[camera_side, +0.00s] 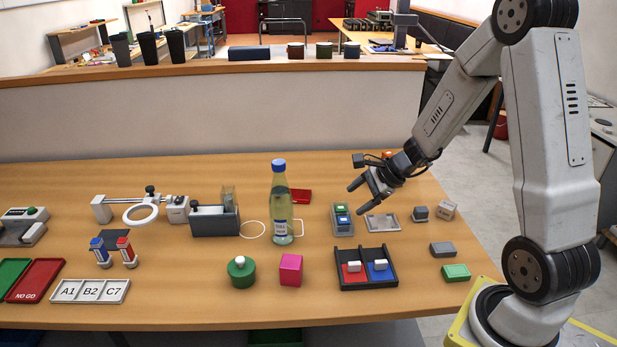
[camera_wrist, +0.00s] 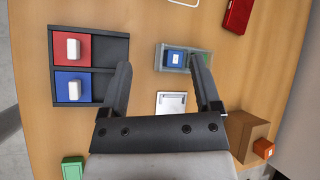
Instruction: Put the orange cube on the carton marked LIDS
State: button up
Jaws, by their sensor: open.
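The orange cube (camera_wrist: 264,148) shows at the lower right in the wrist view, with a pale mark on its face. It overlaps the corner of a brown carton (camera_wrist: 243,132); I cannot tell whether it rests on it or stands beside it. No lettering is readable on this carton. In the side view, a bit of orange (camera_side: 388,154) shows just above my gripper (camera_side: 357,197), which blocks that area. My gripper is open and empty, above the table, over the region of a metal plate (camera_side: 382,222). It also shows in the wrist view (camera_wrist: 165,88).
A small pale box (camera_side: 446,210) with unreadable print stands right of the plate, by a dark block (camera_side: 421,213). A divided tray (camera_side: 365,284) with red and blue compartments lies in front. A tall bottle (camera_side: 280,205) stands left.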

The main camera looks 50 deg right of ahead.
jog(key=s+a+n+g+h, duration=0.2)
jog(key=s+a+n, duration=0.2)
jog(key=n, duration=0.7)
jog(key=s+a+r+n+g+h, duration=0.1)
jog(key=s+a+n+g+h, duration=0.1)
jog(key=s+a+n, duration=0.3)
jog(key=a+n, duration=0.4)
jog(key=n, duration=0.3)
jog(key=shift+s+a+r+g, duration=0.2)
jog(key=shift+r+g, duration=0.1)
